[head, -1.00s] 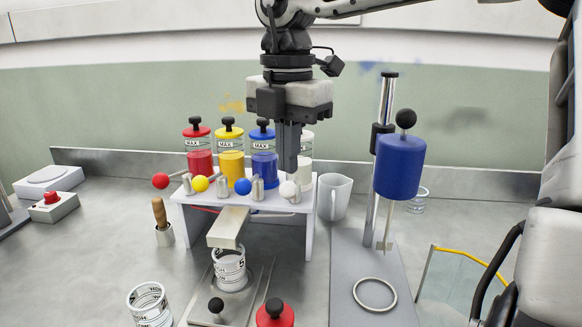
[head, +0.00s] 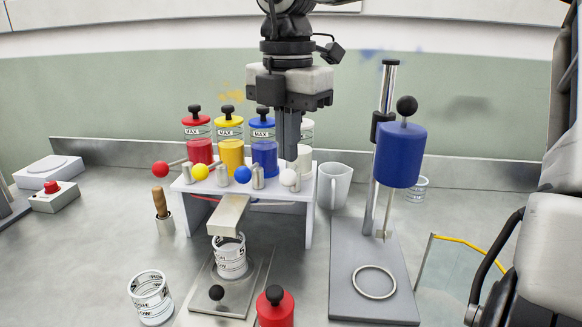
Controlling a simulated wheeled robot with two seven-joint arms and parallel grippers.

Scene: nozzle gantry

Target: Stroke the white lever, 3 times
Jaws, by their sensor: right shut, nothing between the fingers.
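The white lever's ball knob (head: 289,177) is at the right end of the row of lever knobs on the gantry (head: 309,225). My right gripper (head: 289,156) points straight down from above, its fingers shut and empty. Its tips show just above the white knob; I cannot tell whether they touch it. The fingers hide part of the white canister (head: 306,135). The red (head: 160,169), yellow (head: 200,172) and blue (head: 242,174) lever knobs are to the left. A marked cup (head: 230,257) stands under the nozzle block (head: 229,214). My left gripper is not in view.
A white jug (head: 334,186) stands right of the gantry. A stand with a blue cylinder mixer (head: 400,155) is further right. Another marked cup (head: 150,297), a red-topped container (head: 275,307) and a brush in a holder (head: 161,210) are nearby.

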